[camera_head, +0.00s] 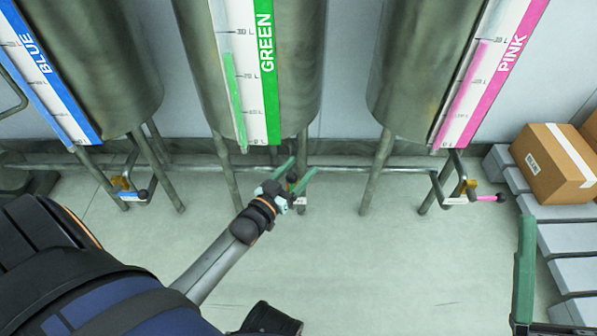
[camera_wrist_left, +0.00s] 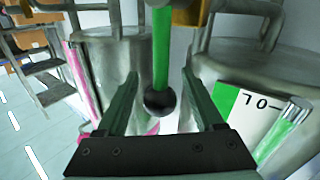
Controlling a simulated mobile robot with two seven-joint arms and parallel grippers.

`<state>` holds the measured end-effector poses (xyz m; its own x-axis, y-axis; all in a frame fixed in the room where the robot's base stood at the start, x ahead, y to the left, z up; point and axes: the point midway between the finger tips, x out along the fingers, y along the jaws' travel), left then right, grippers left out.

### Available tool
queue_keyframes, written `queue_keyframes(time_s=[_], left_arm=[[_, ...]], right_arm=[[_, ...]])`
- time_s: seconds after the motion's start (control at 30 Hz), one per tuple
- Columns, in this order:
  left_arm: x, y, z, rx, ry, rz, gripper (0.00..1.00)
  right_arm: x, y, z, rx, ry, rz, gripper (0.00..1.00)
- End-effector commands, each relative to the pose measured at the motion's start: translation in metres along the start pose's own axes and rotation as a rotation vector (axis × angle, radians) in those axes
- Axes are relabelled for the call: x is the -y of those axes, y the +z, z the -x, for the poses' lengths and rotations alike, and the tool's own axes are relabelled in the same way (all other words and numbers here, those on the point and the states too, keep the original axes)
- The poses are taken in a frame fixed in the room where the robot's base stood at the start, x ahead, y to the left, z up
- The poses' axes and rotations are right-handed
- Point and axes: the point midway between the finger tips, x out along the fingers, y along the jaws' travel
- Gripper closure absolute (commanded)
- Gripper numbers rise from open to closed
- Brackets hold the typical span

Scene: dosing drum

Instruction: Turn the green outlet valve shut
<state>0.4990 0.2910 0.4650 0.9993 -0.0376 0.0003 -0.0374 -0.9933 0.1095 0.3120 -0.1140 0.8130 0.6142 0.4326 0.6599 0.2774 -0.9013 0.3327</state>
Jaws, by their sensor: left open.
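The green tank (camera_head: 262,60) stands in the middle of the head view, with its outlet low in front. In the left wrist view the valve's green lever (camera_wrist_left: 161,50) ends in a black ball knob (camera_wrist_left: 159,102). My left gripper (camera_head: 296,174) is at this outlet and hides much of the valve in the head view. In the left wrist view the open fingers (camera_wrist_left: 160,72) stand on both sides of the lever and knob, with visible gaps. My right gripper (camera_head: 525,265) shows only partly at the right edge, away from the tanks.
The blue tank's valve (camera_head: 130,195) is at left and the pink tank's valve (camera_head: 485,197) at right. Tank legs and a horizontal pipe (camera_head: 345,169) run behind the valve. A cardboard box (camera_head: 555,165) sits on a grey slatted platform at right.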

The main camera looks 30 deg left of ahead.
Motion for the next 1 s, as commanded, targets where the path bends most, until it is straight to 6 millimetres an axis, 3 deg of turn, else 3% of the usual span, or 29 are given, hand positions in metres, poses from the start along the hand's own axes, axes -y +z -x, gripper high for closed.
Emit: queue_keyframes(time_s=[0.27,0.87,1.0], left_arm=[[-0.0001,-0.0001,-0.0012,0.001,0.0,0.0,0.31],[-0.0001,0.0,-0.0009,0.001,0.0,0.0,0.98],[-0.0001,0.0,-0.0009,0.001,0.0,0.0,1.0]], right_arm=[[0.0004,0.0004,0.0002,0.001,-0.001,0.0,0.18],[0.0007,0.0001,0.0003,0.0,0.0,-0.002,0.18],[0.0007,0.0,0.0002,0.0,0.0,-0.002,0.18]])
